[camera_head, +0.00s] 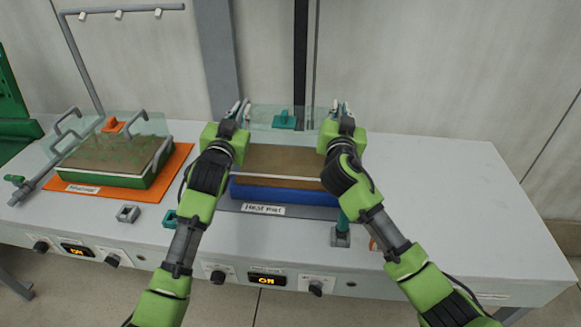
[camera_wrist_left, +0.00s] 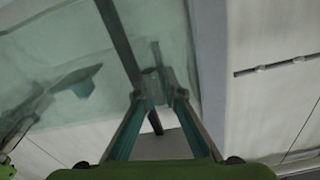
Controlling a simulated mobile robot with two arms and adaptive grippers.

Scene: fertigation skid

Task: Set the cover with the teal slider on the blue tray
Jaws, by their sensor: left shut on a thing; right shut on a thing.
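The clear cover with the teal slider (camera_head: 285,121) is held up between my two grippers, above the back part of the blue tray (camera_head: 275,193). My left gripper (camera_head: 238,110) is shut on the cover's left side, and my right gripper (camera_head: 341,109) is shut on its right side. In the left wrist view, the left fingers (camera_wrist_left: 160,92) close on a part at the cover's edge, with the clear panel (camera_wrist_left: 60,50) and teal slider (camera_wrist_left: 84,86) to the left. The blue tray holds brown soil and rests on a grey mat; my forearms partly hide its sides.
At left, a green tray (camera_head: 105,177) on an orange mat (camera_head: 180,165) has a clear cover with an orange slider (camera_head: 113,125). A grey pipe frame (camera_head: 80,55) rises behind it. A teal-topped post (camera_head: 341,232) stands front right of the blue tray. The table's right side (camera_head: 460,200) is clear.

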